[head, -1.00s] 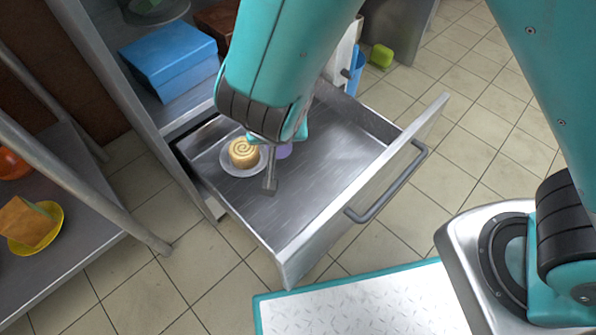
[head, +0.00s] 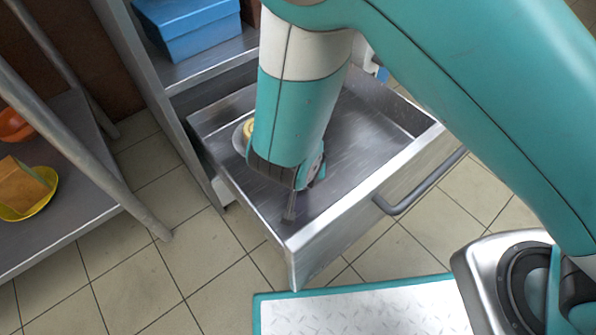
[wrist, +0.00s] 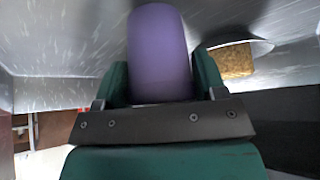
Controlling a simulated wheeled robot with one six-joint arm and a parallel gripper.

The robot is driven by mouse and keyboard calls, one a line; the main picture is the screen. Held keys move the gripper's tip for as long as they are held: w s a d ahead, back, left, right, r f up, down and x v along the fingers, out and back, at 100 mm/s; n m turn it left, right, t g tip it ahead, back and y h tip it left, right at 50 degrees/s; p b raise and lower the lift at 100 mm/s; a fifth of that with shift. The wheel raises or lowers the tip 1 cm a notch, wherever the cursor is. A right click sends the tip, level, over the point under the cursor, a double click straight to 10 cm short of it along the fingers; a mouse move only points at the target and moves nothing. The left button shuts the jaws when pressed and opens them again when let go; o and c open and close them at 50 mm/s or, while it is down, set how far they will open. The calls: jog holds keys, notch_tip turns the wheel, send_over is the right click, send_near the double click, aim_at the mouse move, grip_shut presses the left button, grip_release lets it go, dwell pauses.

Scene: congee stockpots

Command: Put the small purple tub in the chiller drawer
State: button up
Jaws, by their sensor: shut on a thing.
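The small purple tub (wrist: 160,45) is between my gripper's fingers in the wrist view. My gripper (head: 305,195) is shut on it, low inside the open chiller drawer (head: 365,205), toward the drawer's near front end. In the head view my arm hides the tub. I cannot tell whether the tub touches the drawer floor.
A blue box (head: 190,28) stands on the shelf above. A yellow dish (head: 30,208) is on the left rack.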

jog(key=shift+f, duration=0.45)
jog(key=shift+f, duration=0.1)
jog(key=shift+f, duration=0.15)
jog(key=o, duration=1)
jog(key=shift+r, duration=0.2)
